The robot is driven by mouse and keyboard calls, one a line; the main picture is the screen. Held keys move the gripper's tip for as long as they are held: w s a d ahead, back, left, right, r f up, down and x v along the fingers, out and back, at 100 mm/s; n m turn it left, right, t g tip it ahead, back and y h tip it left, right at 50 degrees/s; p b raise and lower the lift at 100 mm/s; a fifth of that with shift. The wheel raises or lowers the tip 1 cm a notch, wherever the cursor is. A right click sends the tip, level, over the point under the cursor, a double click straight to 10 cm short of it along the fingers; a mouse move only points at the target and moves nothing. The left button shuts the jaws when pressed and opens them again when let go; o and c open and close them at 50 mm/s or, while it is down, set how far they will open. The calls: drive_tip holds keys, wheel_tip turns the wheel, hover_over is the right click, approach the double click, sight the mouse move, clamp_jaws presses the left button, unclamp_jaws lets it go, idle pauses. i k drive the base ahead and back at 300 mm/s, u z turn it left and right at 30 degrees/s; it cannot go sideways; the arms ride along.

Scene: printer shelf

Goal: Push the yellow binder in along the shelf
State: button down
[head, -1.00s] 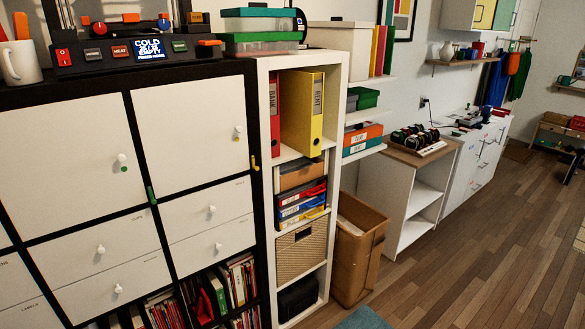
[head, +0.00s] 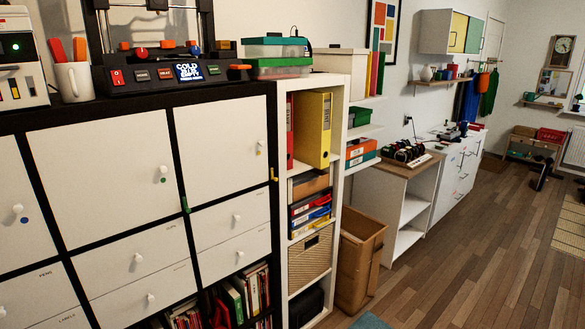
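The yellow binder (head: 315,128) stands upright in the top compartment of the narrow white shelf unit (head: 282,185). Its spine faces outward with a label and a finger hole. A red binder (head: 290,131) stands to its left, mostly narrow in view, with a gap between the two. The yellow binder appears close to the right wall of the compartment. How far it sticks out past the shelf edge is hard to tell. My gripper is not in view.
A black-framed cabinet with white doors (head: 103,175) stands left of the shelf unit. A cardboard box (head: 358,262) stands on the floor to its right. Below the binders are a wooden box, coloured trays and a woven basket (head: 310,258). Wooden floor (head: 480,250) is open at the right.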

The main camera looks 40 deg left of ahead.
sight(312, 110)
drive_tip(key=u, duration=1.25)
drive_tip(key=i, duration=1)
